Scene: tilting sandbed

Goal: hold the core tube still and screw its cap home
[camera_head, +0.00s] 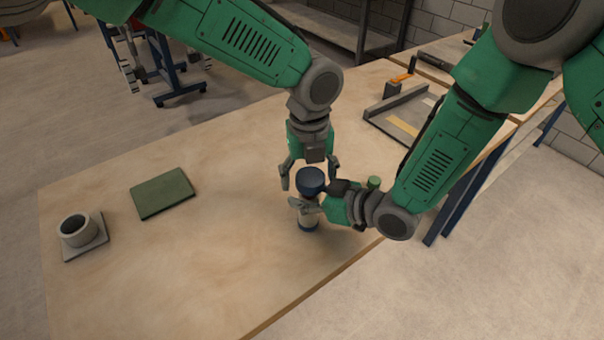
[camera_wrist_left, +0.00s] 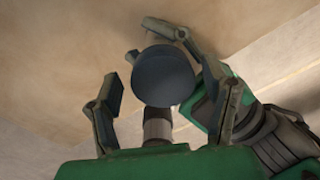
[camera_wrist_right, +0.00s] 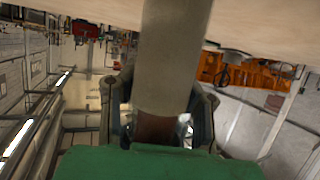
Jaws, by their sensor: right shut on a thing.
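The core tube (camera_head: 308,221) stands upright near the table's front edge, pale with a dark blue base. Its dark blue cap (camera_head: 311,179) sits at the tube's top; how far it is seated cannot be told. My right gripper (camera_head: 306,204) is shut on the tube from the right, below the cap. The right wrist view shows the tube (camera_wrist_right: 172,60) between its fingers. My left gripper (camera_head: 310,174) points down over the cap. In the left wrist view its fingers stand either side of the cap (camera_wrist_left: 163,76), with a gap on each side.
A green pad (camera_head: 162,193) and a grey cup on a square plate (camera_head: 98,246) lie to the left. A grey tray (camera_head: 408,118) is at the back right. A small green cylinder (camera_head: 374,182) shows just behind my right wrist.

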